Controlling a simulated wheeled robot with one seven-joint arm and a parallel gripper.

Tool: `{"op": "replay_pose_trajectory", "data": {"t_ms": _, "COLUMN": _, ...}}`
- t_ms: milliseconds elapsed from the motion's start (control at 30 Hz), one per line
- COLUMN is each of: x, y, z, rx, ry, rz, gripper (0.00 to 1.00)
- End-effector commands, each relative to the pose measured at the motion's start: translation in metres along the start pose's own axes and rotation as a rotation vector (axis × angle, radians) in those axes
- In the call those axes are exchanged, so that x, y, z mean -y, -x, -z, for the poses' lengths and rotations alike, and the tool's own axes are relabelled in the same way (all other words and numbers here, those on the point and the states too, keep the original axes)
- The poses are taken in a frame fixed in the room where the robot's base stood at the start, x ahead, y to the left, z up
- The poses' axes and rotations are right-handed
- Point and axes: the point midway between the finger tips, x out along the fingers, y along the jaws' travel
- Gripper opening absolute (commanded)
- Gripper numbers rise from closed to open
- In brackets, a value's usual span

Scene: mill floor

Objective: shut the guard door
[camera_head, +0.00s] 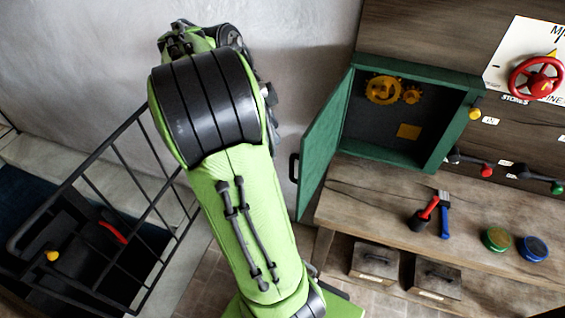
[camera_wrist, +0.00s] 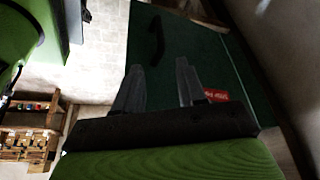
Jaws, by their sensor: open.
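The green guard door (camera_head: 325,140) stands open at the left side of a green cabinet (camera_head: 455,130), swung out toward the front. A black handle (camera_head: 294,167) sits on its outer left edge. The cabinet's inside shows yellow gears. In the wrist view the door (camera_wrist: 195,60) fills the space beyond my fingers, with its black handle (camera_wrist: 155,40) and a red label (camera_wrist: 215,95). My gripper (camera_wrist: 160,82) is open and empty, its fingers apart, pointing toward the door's face below the handle; I cannot tell the gap. In the head view my gripper is not clearly visible.
A wooden workbench (camera_head: 375,205) under the cabinet carries red and blue hand tools (camera_head: 435,213) and green and blue tins (camera_head: 515,244). A red handwheel (camera_head: 536,78) and levers are on the right panel.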

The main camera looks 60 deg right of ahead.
Motion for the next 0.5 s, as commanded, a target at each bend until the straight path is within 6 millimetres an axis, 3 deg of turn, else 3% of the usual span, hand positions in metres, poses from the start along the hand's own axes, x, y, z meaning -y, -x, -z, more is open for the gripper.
{"op": "replay_pose_trajectory", "data": {"t_ms": 33, "x": -0.001, "y": -0.02, "z": -0.002, "rx": 0.0, "ry": -0.001, "rz": -0.005, "gripper": 0.4}}
{"op": "replay_pose_trajectory", "data": {"t_ms": 100, "x": -0.001, "y": -0.039, "z": -0.003, "rx": 0.0, "ry": 0.001, "rz": -0.005, "gripper": 0.4}}
{"op": "replay_pose_trajectory", "data": {"t_ms": 500, "x": -0.001, "y": -0.127, "z": -0.002, "rx": 0.0, "ry": 0.005, "rz": -0.004, "gripper": 0.4}}
